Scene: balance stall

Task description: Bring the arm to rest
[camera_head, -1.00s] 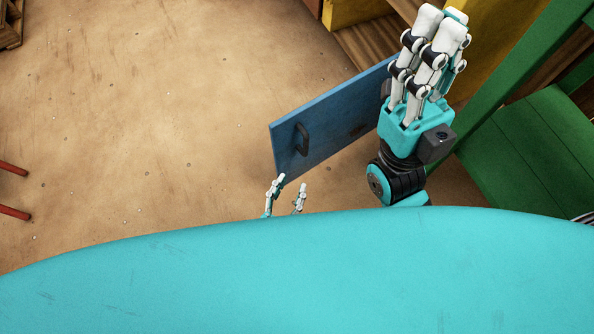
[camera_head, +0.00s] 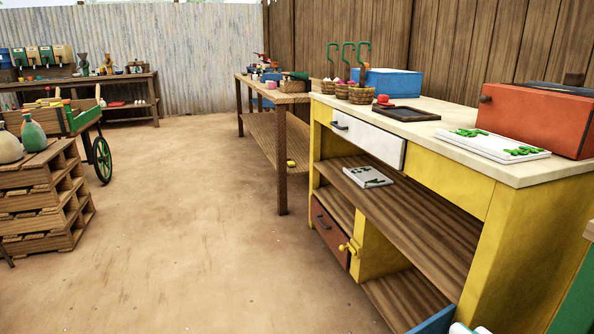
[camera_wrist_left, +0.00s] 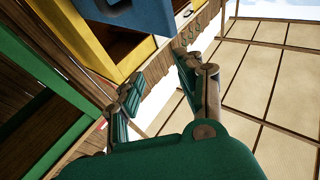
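My left gripper (camera_wrist_left: 154,76) shows in the left wrist view with its two fingers spread apart and nothing between them. It is outside the head view. A blue door panel (camera_wrist_left: 142,14) and the yellow cabinet (camera_wrist_left: 95,45) are beyond its fingers. Of my right gripper, only small white finger parts (camera_head: 468,329) show at the bottom edge of the head view, beside the blue door panel (camera_head: 436,321). The rest of it is cut off, so its opening is hidden.
Pallets (camera_head: 40,205) and a cart wheel (camera_head: 102,160) are at left. The sandy floor (camera_head: 190,240) between is clear.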

